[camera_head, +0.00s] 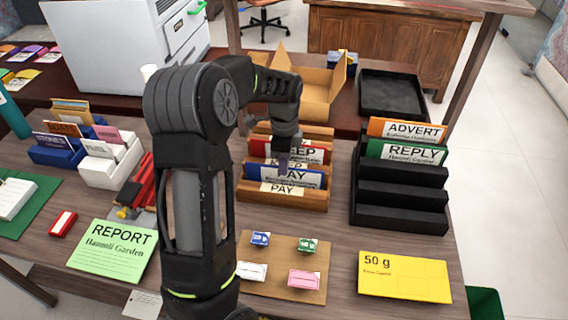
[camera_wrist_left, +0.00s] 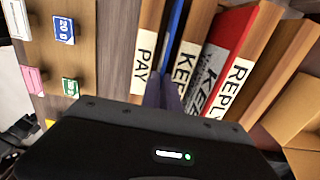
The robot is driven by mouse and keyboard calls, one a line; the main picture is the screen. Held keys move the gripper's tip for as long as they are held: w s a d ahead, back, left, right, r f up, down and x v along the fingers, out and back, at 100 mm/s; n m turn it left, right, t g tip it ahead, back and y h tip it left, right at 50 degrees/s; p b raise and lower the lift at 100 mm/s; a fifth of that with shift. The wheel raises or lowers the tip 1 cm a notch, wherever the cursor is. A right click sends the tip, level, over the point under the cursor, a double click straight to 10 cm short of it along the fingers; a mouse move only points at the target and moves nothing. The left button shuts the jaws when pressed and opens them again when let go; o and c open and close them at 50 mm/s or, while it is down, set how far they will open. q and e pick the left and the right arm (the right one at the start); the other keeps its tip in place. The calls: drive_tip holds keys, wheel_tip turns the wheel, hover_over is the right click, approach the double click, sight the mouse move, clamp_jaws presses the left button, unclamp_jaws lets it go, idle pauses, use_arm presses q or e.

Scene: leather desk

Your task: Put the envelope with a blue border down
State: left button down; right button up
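The blue-edged envelope (camera_head: 312,178), with a white PAY label, stands in the front slot of a wooden stepped rack (camera_head: 307,202), behind that slot's PAY strip. In the left wrist view its thin blue edge (camera_wrist_left: 171,42) rises between the PAY strip and the KEEP strip. My left gripper (camera_head: 283,170) points down at this envelope from above. Its fingertips (camera_wrist_left: 164,96) sit close together at the envelope's edge. I cannot tell whether they grip it or stand slightly apart. My right gripper is out of view.
A red-edged envelope (camera_head: 257,148) stands in the slot behind. A black stepped rack (camera_head: 402,194) with orange and green envelopes is to the right. A wooden board (camera_head: 270,286) with small labelled blocks and a yellow envelope (camera_head: 404,277) lie in front. An open cardboard box (camera_head: 318,90) stands behind.

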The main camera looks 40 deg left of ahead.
use_arm(q)
drive_tip(key=c, duration=1.6)
unclamp_jaws()
drive_tip(key=shift+f, duration=0.1)
wheel_tip(320, 180, up, 12)
drive_tip(key=shift+r, duration=0.15)
